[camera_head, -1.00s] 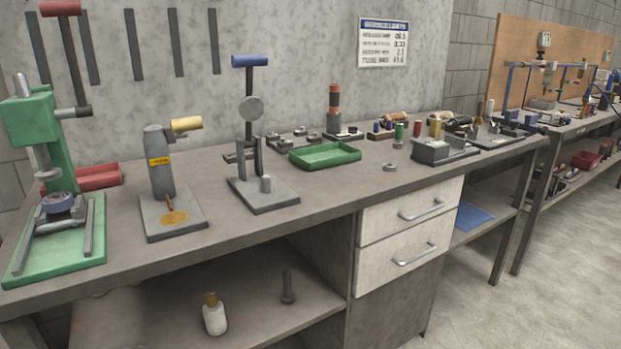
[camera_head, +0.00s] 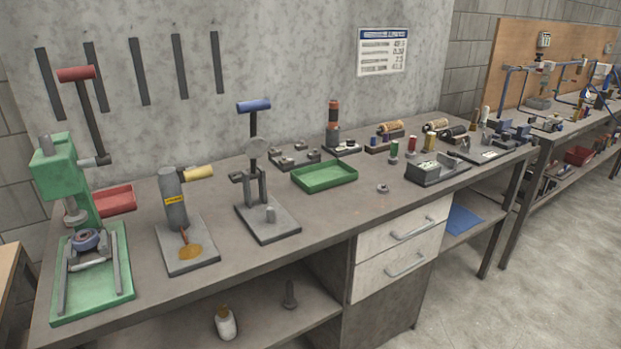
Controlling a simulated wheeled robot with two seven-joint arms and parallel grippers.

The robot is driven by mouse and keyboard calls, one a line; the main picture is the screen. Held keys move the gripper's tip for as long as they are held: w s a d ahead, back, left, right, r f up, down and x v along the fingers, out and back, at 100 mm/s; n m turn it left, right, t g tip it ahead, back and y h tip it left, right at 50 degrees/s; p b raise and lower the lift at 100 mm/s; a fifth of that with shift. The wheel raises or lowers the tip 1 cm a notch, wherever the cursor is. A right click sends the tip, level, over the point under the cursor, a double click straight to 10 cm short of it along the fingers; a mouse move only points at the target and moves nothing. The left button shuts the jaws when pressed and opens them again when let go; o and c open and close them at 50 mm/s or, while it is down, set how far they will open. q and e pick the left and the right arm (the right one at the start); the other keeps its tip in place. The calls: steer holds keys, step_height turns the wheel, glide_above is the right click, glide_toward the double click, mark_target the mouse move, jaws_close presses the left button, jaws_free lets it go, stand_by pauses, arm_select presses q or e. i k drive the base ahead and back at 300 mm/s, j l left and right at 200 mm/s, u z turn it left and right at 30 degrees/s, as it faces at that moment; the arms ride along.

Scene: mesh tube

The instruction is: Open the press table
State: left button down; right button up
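The workbench (camera_head: 330,220) runs across the view, with tools standing on its top. A green press (camera_head: 62,170) stands at its left end, with a lever arm and red handle (camera_head: 77,73) raised. Its green base plate (camera_head: 118,262) carries two grey rails and a round blue-grey part (camera_head: 86,238) below the ram. A grey tool with a yellow handle (camera_head: 199,172) stands to its right. Farther right is a stand with a blue handle (camera_head: 254,106) and a round disc. Neither of my grippers is in view.
A red tray (camera_head: 112,201) lies behind the press and a green tray (camera_head: 325,176) mid-bench. Two white drawers (camera_head: 385,240) are shut. A white bottle (camera_head: 226,323) stands on the lower shelf. Another bench (camera_head: 560,135) continues at right. Open floor (camera_head: 540,270) lies in front.

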mark_target(103, 251)
steer(key=u, duration=1.25)
